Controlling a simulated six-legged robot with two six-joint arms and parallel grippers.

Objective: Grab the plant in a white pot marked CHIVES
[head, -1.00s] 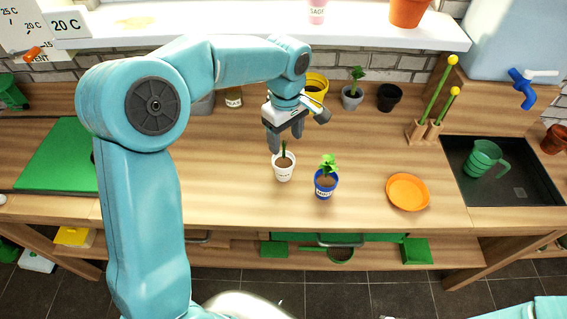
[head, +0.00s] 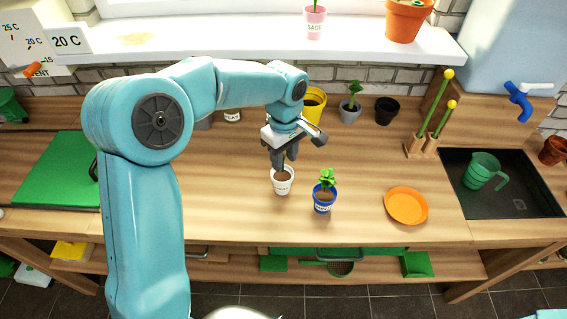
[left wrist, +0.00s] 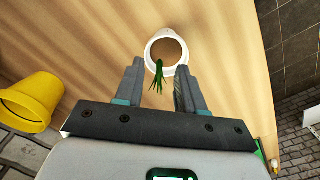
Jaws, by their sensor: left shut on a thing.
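The white pot (head: 282,187) stands on the wooden counter with brown soil and a thin green plant; its label is too small to read. In the left wrist view the white pot (left wrist: 167,39) shows its round rim and soil, with narrow green leaves (left wrist: 160,71) leaning between my fingers. My left gripper (head: 283,161) is just above the pot, fingers pointing down, shut on the plant. The same gripper (left wrist: 158,78) shows from its wrist, one finger on each side of the leaves. In the head view the fingers hide most of the leaves. My right gripper is out of view.
A blue pot (head: 323,203) with a leafy plant stands close to the right of the white pot. An orange plate (head: 406,206) lies farther right. Yellow (head: 314,106), grey (head: 350,110) and black (head: 386,111) pots stand behind. The counter left of the white pot is clear.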

